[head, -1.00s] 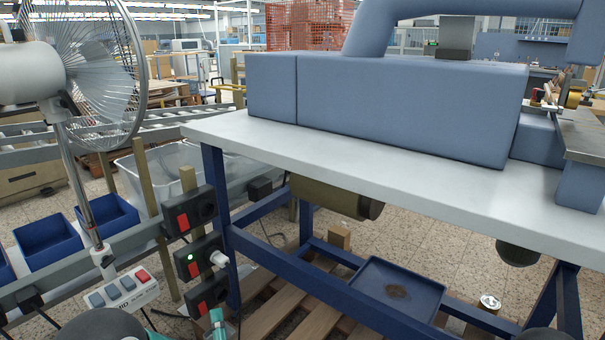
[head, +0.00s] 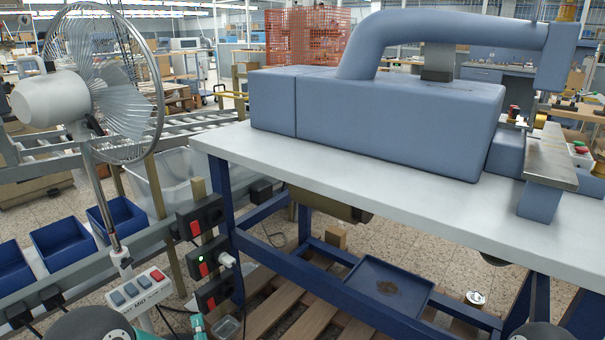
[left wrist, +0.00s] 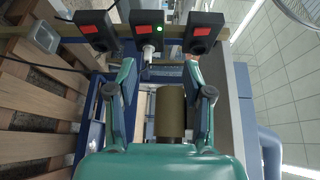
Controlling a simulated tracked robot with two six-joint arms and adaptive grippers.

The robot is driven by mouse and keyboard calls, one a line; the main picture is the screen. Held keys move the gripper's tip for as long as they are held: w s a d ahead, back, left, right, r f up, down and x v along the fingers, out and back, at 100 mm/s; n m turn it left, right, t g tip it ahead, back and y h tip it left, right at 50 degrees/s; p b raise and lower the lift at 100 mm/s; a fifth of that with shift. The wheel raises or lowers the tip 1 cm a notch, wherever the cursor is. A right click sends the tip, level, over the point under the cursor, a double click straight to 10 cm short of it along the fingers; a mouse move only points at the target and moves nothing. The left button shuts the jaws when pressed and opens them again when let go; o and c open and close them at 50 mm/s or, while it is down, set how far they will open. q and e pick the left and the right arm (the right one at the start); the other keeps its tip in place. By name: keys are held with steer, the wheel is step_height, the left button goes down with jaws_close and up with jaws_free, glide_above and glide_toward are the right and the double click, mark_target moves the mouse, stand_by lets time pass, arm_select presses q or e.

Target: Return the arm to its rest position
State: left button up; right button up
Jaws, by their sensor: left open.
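My left gripper is low in the head view, where only a teal finger part (head: 198,327) shows at the bottom edge. In the left wrist view its two teal fingers (left wrist: 158,75) are spread apart with nothing between the tips. They point toward a row of black socket boxes with red switches. The middle box (head: 203,262) has a lit green light and a white plug in it; it also shows in the left wrist view (left wrist: 147,32). My right gripper is not in view.
The blue stamping press (head: 390,115) stands on a white-topped table (head: 330,170) with blue legs. A brown cylinder (head: 328,204) hangs under it. A blue tray (head: 388,287) lies below the table.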

arm_select(q)
step_height(320, 180, up, 5)
steer(key=s+a+g+h+p, duration=0.2)
steer(key=p, duration=1)
steer(key=s+d+f+n+g+h+p, duration=0.3)
steer(key=s+d+n+g+h+p, duration=0.1)
steer(key=s, duration=0.7)
steer(key=s+d+f+n+g+h+p, duration=0.3)
steer(key=s+d+n+g+h+p, duration=0.2)
steer(key=s+d+n+g, duration=0.2)
steer(key=s+n+g, duration=0.2)
steer(key=s+n, duration=0.2)
steer(key=s, duration=0.1)
steer(key=shift+d+f+n+p, duration=0.15)
steer(key=shift+d+n+p, duration=0.15)
steer(key=shift+d+p, duration=0.1)
